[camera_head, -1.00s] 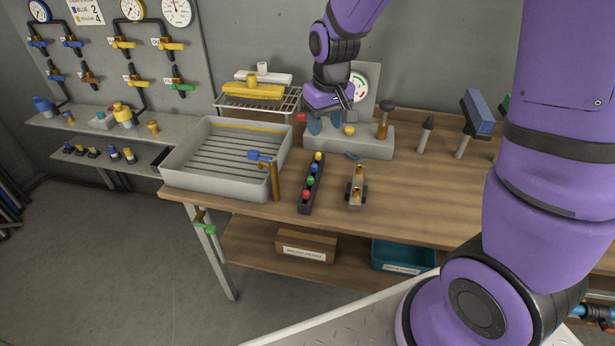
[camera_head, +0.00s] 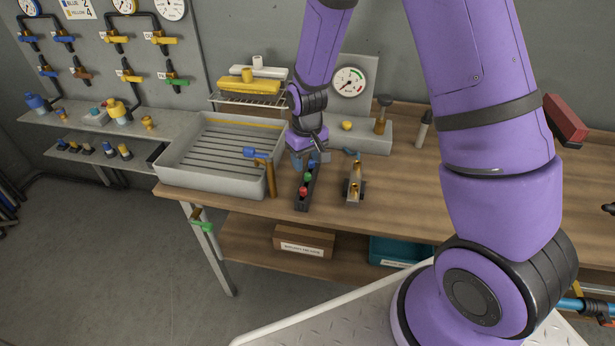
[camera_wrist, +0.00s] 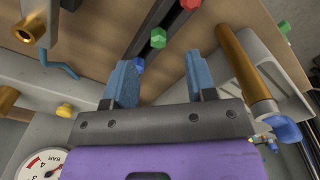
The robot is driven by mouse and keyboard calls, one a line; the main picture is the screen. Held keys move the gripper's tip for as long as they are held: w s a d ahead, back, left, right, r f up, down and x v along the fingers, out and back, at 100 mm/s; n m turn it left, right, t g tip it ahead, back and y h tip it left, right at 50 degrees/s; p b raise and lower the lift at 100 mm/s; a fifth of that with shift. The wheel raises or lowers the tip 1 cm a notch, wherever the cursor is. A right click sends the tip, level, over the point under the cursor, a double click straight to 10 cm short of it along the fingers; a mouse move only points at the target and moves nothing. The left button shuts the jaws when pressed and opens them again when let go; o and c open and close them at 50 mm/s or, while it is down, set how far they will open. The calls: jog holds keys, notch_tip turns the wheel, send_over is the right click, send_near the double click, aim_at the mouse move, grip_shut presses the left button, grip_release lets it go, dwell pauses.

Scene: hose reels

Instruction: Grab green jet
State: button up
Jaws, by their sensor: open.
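The green jet (camera_head: 308,177) sits in the dark narrow rack (camera_head: 302,205) on the bench, between the blue jet (camera_head: 313,163) and the red jet (camera_head: 303,190). In the wrist view the green jet (camera_wrist: 158,38) lies just beyond the fingertips, near the middle of the gap. My gripper (camera_head: 304,160) is open, above the far end of the rack. In the wrist view my gripper (camera_wrist: 160,72) has its two blue fingers apart, with the blue jet (camera_wrist: 139,66) showing between them. The yellow jet is hidden behind my gripper in the head view.
A grey slatted tray (camera_head: 175,178) with a blue-handled brass pipe (camera_head: 271,178) stands left of the rack. A brass fitting on a stand (camera_head: 355,185) is close on the right. Behind is a grey block with a gauge (camera_head: 349,81). The bench farther right has free room.

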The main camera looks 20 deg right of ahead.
aim_at(308, 173)
jog(key=shift+d+f, duration=0.1)
jog(key=shift+f, duration=2.5)
grip_shut()
